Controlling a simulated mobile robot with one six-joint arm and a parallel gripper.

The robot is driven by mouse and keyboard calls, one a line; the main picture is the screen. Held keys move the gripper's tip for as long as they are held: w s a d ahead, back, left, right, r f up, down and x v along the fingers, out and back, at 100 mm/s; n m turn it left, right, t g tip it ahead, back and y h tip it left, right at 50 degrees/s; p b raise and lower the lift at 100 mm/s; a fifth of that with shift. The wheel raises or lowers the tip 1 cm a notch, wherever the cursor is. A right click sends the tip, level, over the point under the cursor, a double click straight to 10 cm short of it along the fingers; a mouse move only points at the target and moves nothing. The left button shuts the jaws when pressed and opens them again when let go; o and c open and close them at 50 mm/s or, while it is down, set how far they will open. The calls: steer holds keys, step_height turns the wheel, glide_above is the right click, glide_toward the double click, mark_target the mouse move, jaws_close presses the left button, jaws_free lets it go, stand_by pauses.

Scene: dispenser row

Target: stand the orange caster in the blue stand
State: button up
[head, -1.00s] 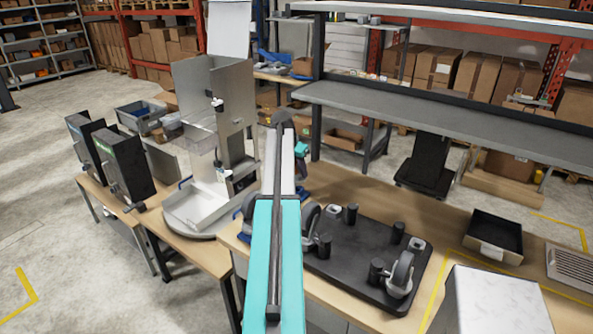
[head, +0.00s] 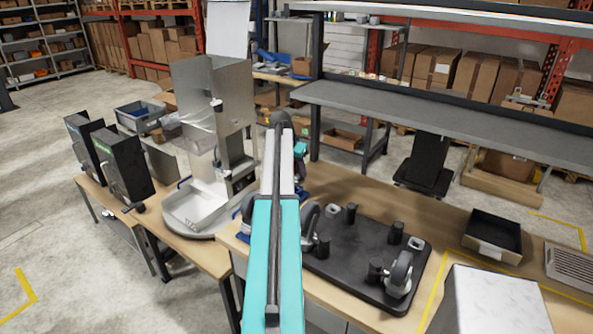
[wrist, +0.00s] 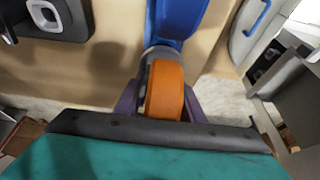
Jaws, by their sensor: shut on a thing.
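The orange caster (wrist: 166,88) shows in the middle of the wrist view, wheel towards the camera. My gripper (wrist: 161,96) is shut on it, with one dark purple finger on each side of the wheel. The caster's grey mount is at its far end, by the near edge of the blue stand (wrist: 178,24). I cannot tell whether the mount is touching or inside the stand. In the head view my own arm hides the caster and the gripper's fingers; a little blue (head: 243,238) shows at the arm's left.
A black dolly plate (head: 365,255) with posts and grey-wheeled casters lies on the bench to the right; part of it shows in the wrist view (wrist: 45,18). A black tray (head: 492,237) stands further right. A metal dispenser (head: 215,115) stands left of the arm.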

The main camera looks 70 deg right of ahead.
steer(key=shift+f+b, duration=0.9)
steer(key=shift+f, duration=0.95)
stand_by(0.5)
steer(key=o, duration=1.4)
steer(key=shift+b+v, duration=1.85)
steer(key=shift+v, duration=5.1)
steer(key=shift+s, duration=0.1)
